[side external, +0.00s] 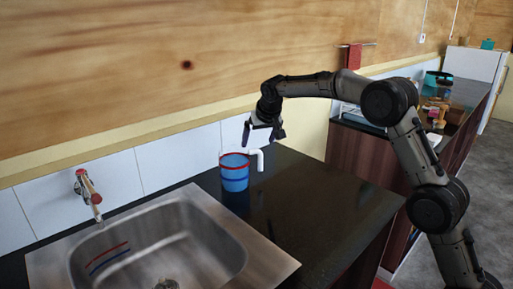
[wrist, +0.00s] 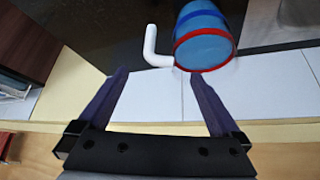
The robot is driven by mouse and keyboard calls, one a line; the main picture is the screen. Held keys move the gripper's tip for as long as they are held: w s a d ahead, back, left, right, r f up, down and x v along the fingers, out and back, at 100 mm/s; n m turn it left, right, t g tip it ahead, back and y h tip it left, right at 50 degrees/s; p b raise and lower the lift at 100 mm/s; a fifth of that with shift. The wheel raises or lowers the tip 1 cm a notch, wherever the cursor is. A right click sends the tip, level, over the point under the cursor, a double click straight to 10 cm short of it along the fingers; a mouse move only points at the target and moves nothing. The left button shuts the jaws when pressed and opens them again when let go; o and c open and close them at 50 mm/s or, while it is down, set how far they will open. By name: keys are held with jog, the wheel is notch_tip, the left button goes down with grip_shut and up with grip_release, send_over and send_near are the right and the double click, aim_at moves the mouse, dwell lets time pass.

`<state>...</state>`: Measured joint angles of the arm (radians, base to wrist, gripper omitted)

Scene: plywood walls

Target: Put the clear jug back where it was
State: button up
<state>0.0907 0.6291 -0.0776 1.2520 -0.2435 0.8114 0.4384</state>
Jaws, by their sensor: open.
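The jug (side external: 235,176) looks blue and see-through, with a red rim, a darker blue band and a white bent handle (side external: 257,158). It stands upright on the dark counter, just right of the sink. My gripper (side external: 262,133) is open and empty, above the jug and its handle, apart from both. In the wrist view the jug (wrist: 203,40) is at the top, with its white handle (wrist: 153,48) pointing left. There the open fingers (wrist: 158,76) point toward the handle with a gap between them and it.
A steel sink (side external: 245,258) lies left of the jug, with a tap (side external: 88,190) on the tiled wall behind. The dark counter (side external: 315,205) right of the jug is clear. Another counter with several items (side external: 440,110) stands at the back right.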

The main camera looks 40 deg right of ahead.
jog(key=s+a+r, duration=0.4)
jog(key=s+r, duration=0.5)
jog(key=s, duration=0.3)
jog(key=s+a+n+y, duration=0.1)
jog(key=s+a+n, duration=0.1)
jog(key=s, duration=1.1)
jog(key=s+a+f+n, duration=0.1)
jog(key=s+f, duration=0.3)
jog(key=s, duration=0.6)
jog(key=s+a+f+n+y, duration=0.1)
jog(key=s+f, duration=0.3)
jog(key=s, duration=0.7)
jog(key=shift+a+f+n+y, duration=0.25)
jog(key=shift+a+n+y, duration=0.05)
jog(key=shift+a, duration=0.5)
